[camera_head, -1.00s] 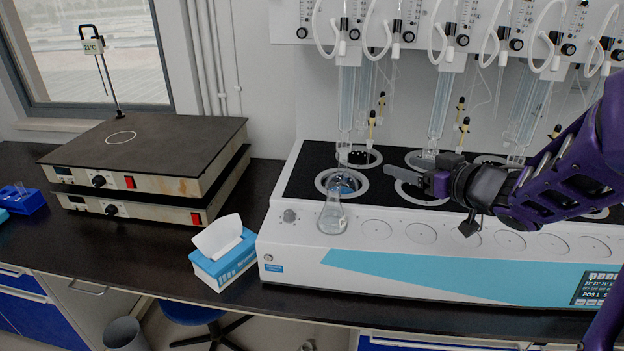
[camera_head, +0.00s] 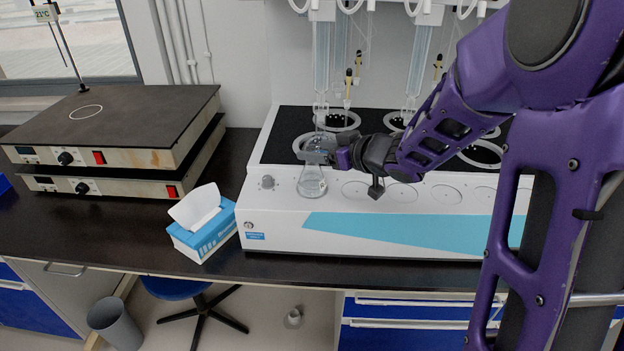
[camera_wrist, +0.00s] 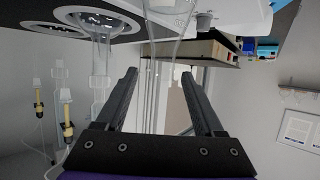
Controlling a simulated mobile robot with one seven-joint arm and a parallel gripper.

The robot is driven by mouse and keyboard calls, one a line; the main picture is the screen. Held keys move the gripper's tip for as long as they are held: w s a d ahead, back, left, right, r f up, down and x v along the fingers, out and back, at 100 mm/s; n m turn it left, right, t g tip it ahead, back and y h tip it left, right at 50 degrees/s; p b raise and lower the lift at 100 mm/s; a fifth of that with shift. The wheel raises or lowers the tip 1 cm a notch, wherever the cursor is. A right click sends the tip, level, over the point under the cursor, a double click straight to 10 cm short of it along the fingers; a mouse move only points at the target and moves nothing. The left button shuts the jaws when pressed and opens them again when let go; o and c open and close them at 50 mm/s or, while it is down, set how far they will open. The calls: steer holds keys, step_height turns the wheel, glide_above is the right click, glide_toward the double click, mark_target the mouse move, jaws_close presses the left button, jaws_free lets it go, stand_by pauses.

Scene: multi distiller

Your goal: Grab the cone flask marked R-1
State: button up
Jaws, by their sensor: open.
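A clear cone flask (camera_head: 312,183) stands upright on the white front ledge of the distiller (camera_head: 390,215), at its left end. Its label is too small to read, so I cannot tell whether it is R-1. My gripper (camera_head: 322,152) is at the flask's neck, coming from the right; the fingers overlap the neck and hide its upper part. In the wrist view my gripper (camera_wrist: 158,74) is open, with its two dark fingers apart.
Glass tubes and yellow-tipped parts (camera_head: 348,82) hang behind the gripper. A tissue box (camera_head: 203,228) stands left of the distiller. A stacked hotplate (camera_head: 110,135) is at the back left. A small object (camera_head: 293,318) lies on the floor. Dark bench shows between hotplate and tissue box.

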mark_target(309, 150)
steer(key=b+x, duration=0.1)
steer(key=x, duration=0.4)
steer(key=shift+a+f, duration=0.15)
jaws_close()
stand_by(1.3)
